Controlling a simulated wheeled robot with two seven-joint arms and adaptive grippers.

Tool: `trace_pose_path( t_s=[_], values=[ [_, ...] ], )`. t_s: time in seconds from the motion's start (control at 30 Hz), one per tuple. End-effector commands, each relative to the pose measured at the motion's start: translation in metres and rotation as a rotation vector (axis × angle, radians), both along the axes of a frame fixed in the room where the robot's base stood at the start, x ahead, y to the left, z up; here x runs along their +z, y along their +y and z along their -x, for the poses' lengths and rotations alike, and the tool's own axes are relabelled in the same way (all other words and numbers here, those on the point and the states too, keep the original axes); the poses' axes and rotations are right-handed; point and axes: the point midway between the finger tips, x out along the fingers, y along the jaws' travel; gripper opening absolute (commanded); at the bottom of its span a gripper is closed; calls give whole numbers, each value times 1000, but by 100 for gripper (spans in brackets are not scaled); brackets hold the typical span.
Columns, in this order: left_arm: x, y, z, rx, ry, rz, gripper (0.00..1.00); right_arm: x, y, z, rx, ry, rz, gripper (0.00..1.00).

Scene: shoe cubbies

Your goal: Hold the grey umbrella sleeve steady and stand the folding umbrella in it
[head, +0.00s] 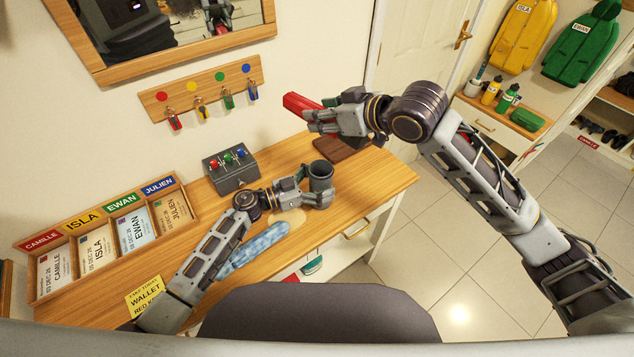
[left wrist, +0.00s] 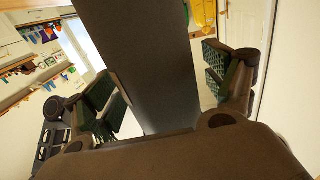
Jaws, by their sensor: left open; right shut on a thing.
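The grey umbrella sleeve (head: 321,172) stands upright on the wooden table, an open-topped cup shape. My left gripper (head: 317,194) is open at the sleeve, its fingers on either side. In the left wrist view the sleeve (left wrist: 155,60) fills the space between the spread fingers (left wrist: 165,95); I cannot tell whether they touch it. My right gripper (head: 322,119) is shut on the red folding umbrella (head: 299,103), above the back of the table. The umbrella is tilted, close to lying flat, above and apart from the sleeve; the fingers hide part of it.
A dark brown mat (head: 335,150) lies behind the sleeve. A grey box with coloured knobs (head: 232,175) stands to the left. A long blue mottled object (head: 258,247) and a tan round piece (head: 291,217) lie near my left arm. A wooden name-card rack (head: 48,295) is further left.

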Motion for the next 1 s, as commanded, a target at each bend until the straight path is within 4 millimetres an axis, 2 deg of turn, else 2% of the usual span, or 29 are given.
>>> trace_pose_path(
  t_s=[0.23,0.6,1.0],
  values=[
    [0,0,0,0,0,0,83,1,0,0,0,-2,-1,11],
    [0,0,0,0,0,0,36,1,0,0,0,-2,-1,11],
    [0,0,0,0,0,-1,35,-9,0,0,0,1,-1,11]
  ],
)
